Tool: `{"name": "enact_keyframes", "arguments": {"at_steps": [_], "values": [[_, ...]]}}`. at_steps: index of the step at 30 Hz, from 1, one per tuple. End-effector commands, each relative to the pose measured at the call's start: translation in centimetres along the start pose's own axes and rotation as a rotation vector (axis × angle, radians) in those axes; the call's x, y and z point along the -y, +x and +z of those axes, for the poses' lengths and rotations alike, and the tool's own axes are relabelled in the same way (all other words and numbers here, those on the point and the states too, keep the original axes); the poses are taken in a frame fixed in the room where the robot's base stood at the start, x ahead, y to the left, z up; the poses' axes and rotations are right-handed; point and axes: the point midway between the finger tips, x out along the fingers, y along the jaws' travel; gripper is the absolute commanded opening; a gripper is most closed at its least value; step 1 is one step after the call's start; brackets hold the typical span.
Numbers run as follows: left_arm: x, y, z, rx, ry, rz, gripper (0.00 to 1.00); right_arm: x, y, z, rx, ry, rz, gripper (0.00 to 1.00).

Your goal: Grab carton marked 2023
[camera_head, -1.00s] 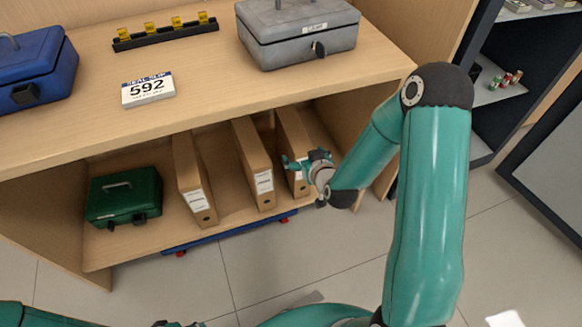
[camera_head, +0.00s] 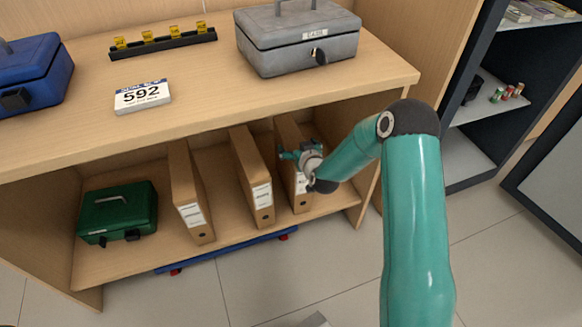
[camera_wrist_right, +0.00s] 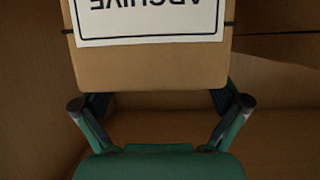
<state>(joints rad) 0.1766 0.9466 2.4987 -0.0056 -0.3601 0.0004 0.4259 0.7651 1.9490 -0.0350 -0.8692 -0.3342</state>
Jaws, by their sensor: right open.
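Three upright brown archive cartons stand on the lower shelf: a left one (camera_head: 187,190), a middle one (camera_head: 251,175) and a right one (camera_head: 289,130). Each has a white label on its front, but the year is too small to read. My right gripper (camera_head: 291,156) is open at the front of the right carton and hides part of it. In the right wrist view, a carton face (camera_wrist_right: 150,68) with an upside-down ARCHIVE label lies ahead, with the open fingers (camera_wrist_right: 160,100) near its two lower corners. I cannot tell whether they touch it. My left gripper is not in view.
A green cash box (camera_head: 117,213) sits left of the cartons. The shelf top (camera_head: 215,92) overhangs them, carrying a grey cash box (camera_head: 298,42), a blue one (camera_head: 38,75) and a 592 sign (camera_head: 142,96). A side panel stands close right of the right carton.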

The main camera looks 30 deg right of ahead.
Motion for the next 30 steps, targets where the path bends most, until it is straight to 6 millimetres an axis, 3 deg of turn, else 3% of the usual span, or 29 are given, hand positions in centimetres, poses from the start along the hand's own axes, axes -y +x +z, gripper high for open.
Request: {"name": "enact_keyframes", "arguments": {"at_steps": [12,20,30], "values": [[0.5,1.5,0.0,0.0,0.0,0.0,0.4,-0.1,4.8,0.2,-0.001,0.0,0.0,0.98],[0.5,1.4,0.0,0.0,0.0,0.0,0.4,-0.1,5.1,0.1,0.001,0.0,-0.001,0.98],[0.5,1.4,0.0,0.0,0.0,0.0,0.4,-0.1,5.1,0.1,0.0,0.0,-0.001,0.45]]}}
